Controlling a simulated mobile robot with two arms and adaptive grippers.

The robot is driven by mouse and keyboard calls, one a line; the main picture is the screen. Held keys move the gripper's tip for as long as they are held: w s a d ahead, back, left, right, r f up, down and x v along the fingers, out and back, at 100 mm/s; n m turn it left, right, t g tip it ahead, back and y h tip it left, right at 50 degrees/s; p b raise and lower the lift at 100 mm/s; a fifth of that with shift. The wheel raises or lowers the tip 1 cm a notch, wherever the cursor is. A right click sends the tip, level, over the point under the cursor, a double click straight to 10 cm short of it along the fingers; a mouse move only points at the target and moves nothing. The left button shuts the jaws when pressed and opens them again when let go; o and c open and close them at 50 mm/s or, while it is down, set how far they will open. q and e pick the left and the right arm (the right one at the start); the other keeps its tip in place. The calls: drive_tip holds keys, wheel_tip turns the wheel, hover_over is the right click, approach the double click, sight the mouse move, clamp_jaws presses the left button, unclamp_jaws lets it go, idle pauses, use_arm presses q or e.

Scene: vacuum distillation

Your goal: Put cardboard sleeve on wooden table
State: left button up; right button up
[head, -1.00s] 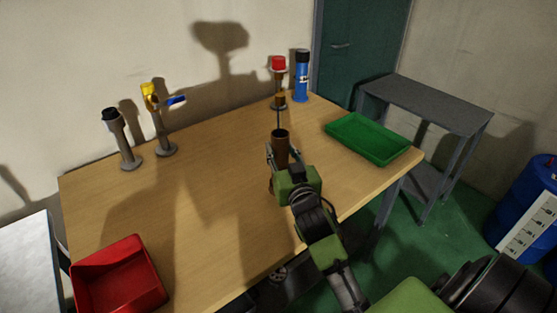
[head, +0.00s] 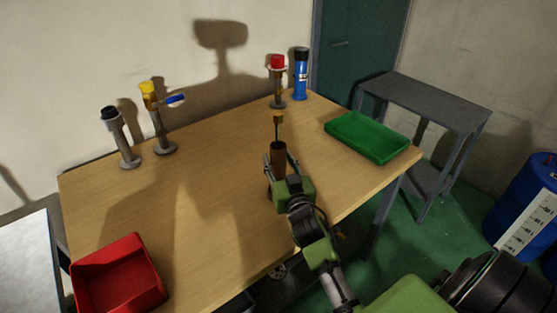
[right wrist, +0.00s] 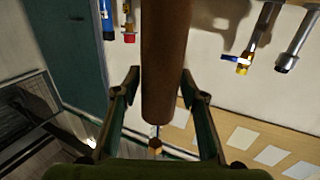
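The cardboard sleeve (head: 278,158) is a brown, upright tube over the middle right of the wooden table (head: 215,190). A thin rod with an ochre top (head: 279,118) sticks up out of it. My right gripper (head: 281,172) has its fingers on both sides of the sleeve. In the right wrist view the sleeve (right wrist: 166,65) runs between the fingertips (right wrist: 161,80), which appear to press on it. The ochre top (right wrist: 155,145) shows beyond its end. Whether the sleeve's base touches the table is hidden. My left gripper is not in view.
A green tray (head: 367,137) lies right of the sleeve and a red bin (head: 118,275) at the front left. A red-topped holder (head: 278,85) and blue bottle (head: 301,75) stand behind. Yellow-topped (head: 157,120) and black-topped (head: 121,140) stands are at left. The table's middle is clear.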

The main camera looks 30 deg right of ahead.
drive_tip(key=shift+r, duration=0.1)
drive_tip(key=shift+r, duration=0.1)
drive_tip(key=b+v, duration=0.1)
drive_tip(key=v, duration=1.1)
drive_tip(key=shift+b, duration=0.35)
